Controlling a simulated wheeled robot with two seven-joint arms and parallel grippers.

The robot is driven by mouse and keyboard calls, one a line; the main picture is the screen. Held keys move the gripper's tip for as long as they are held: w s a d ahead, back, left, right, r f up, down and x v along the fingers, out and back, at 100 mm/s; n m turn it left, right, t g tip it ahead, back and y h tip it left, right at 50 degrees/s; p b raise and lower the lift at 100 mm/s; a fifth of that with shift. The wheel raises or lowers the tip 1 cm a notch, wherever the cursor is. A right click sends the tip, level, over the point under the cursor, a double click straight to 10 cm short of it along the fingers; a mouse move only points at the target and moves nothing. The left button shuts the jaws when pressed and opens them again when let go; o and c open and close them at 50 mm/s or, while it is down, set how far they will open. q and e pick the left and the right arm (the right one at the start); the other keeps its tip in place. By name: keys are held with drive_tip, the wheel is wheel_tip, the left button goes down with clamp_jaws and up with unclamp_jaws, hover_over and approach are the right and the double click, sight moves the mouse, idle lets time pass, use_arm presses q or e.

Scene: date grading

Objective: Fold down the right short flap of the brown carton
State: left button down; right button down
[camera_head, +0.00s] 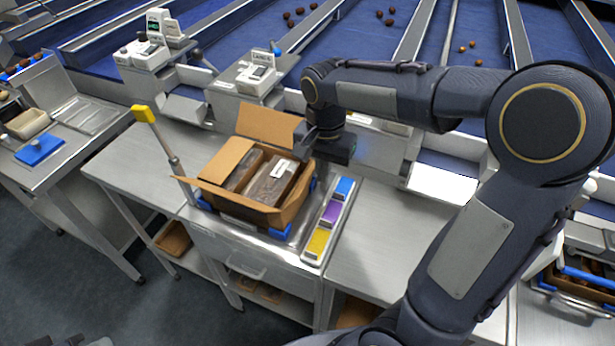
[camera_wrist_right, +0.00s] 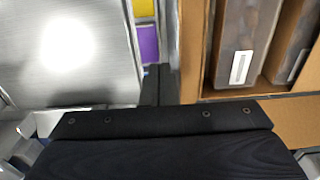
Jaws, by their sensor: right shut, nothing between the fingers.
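The brown carton (camera_head: 283,213) stands open on the bench in the head view, with dark packs (camera_head: 270,182) inside. The wrist view shows its side wall (camera_wrist_right: 190,50) and packs (camera_wrist_right: 238,40). I cannot make out the right short flap clearly; my gripper covers part of that side. My right gripper (camera_head: 303,152) is shut and empty at the carton's right back corner. Contact cannot be told.
A strip of blue, purple and yellow bins (camera_head: 331,212) lies right of the carton. A yellow-topped post (camera_head: 145,114) stands at its left. A label device (camera_head: 257,76) is behind. The bench is clear to the left (camera_head: 135,160).

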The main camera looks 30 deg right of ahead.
drive_tip(key=w+a+p, duration=0.2)
drive_tip(key=w+a, duration=0.2)
drive_tip(key=w, duration=0.1)
drive_tip(key=shift+w+a+r, duration=0.25)
drive_tip(key=shift+a+r, duration=0.05)
drive_tip(key=shift+a, duration=0.1)
drive_tip(key=shift+p, duration=0.3)
drive_tip(key=shift+w+a+p, duration=0.4)
drive_tip(key=shift+w+a, duration=0.35)
drive_tip(key=shift+w, duration=0.15)
drive_tip(key=shift+f, duration=0.1)
